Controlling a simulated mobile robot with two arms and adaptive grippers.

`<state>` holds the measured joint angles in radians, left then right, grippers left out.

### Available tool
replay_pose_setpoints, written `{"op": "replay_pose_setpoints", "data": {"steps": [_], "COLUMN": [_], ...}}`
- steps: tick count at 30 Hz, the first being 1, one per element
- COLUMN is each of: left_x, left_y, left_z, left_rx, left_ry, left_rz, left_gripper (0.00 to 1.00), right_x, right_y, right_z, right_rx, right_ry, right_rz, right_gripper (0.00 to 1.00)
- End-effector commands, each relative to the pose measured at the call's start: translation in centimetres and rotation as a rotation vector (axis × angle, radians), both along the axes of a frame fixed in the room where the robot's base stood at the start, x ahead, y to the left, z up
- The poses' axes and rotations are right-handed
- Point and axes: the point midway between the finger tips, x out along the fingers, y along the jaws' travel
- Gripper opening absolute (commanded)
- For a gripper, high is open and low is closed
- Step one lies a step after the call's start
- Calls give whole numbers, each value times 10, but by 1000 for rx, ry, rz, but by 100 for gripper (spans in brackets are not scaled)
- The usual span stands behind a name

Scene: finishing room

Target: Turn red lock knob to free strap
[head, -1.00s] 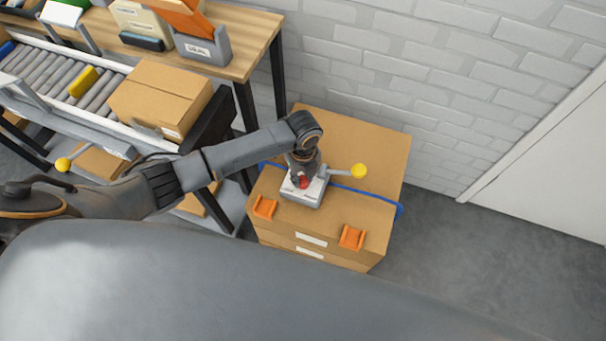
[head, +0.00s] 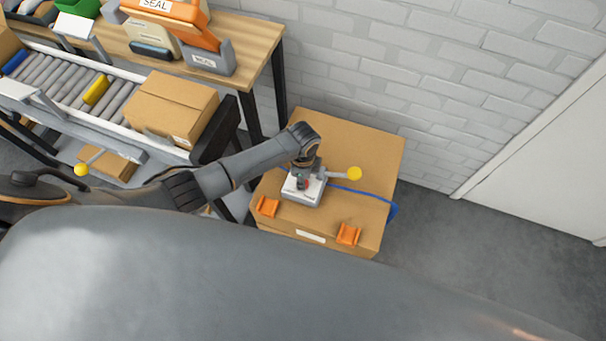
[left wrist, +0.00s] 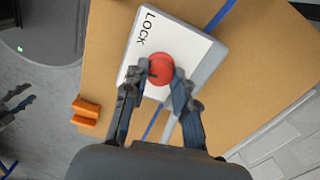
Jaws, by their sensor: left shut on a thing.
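The red lock knob (left wrist: 160,68) sits on a white and grey plate marked LOCK (left wrist: 140,38). My left gripper (left wrist: 161,78) is shut on the knob, with a finger on each side. In the head view the same gripper (head: 304,181) reaches down over the lock plate (head: 302,198), hiding most of the knob. The blue strap (head: 362,193) runs from the plate across the carton top to its right edge. Dark finger-like parts at the left edge of the left wrist view may be my right gripper (left wrist: 16,100); their opening is unclear.
The carton (head: 350,135) stands by the white brick wall. A yellow-ended lever (head: 354,174) sticks out right of the lock. Two orange brackets (head: 268,207) (head: 347,234) sit near the front edge. A roller conveyor with a box (head: 172,106) is left; floor at right is clear.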

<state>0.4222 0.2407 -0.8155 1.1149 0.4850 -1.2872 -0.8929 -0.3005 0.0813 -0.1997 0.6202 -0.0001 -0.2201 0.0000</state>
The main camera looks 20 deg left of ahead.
Motion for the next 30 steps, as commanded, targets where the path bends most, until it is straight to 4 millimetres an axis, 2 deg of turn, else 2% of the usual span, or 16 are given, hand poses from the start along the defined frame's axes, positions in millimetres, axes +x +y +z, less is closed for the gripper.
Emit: {"op": "replay_pose_setpoints", "data": {"steps": [3,15,22,30], "left_x": [-1,-1,0,-1], "left_y": [0,0,0,0], "left_z": [3,2,1,0], "left_rx": [0,1,1,1], "left_ry": [2,2,1,1], "left_rz": [111,456,588,662], "left_gripper": [0,0,0,0], "right_x": [0,0,0,0], "right_y": [0,0,1,1], "right_z": [11,29,35,37], "right_rx": [0,0,1,1], "right_ry": [0,0,0,-1], "right_rz": [0,1,1,0], "right_gripper": [40,40,40,40]}}
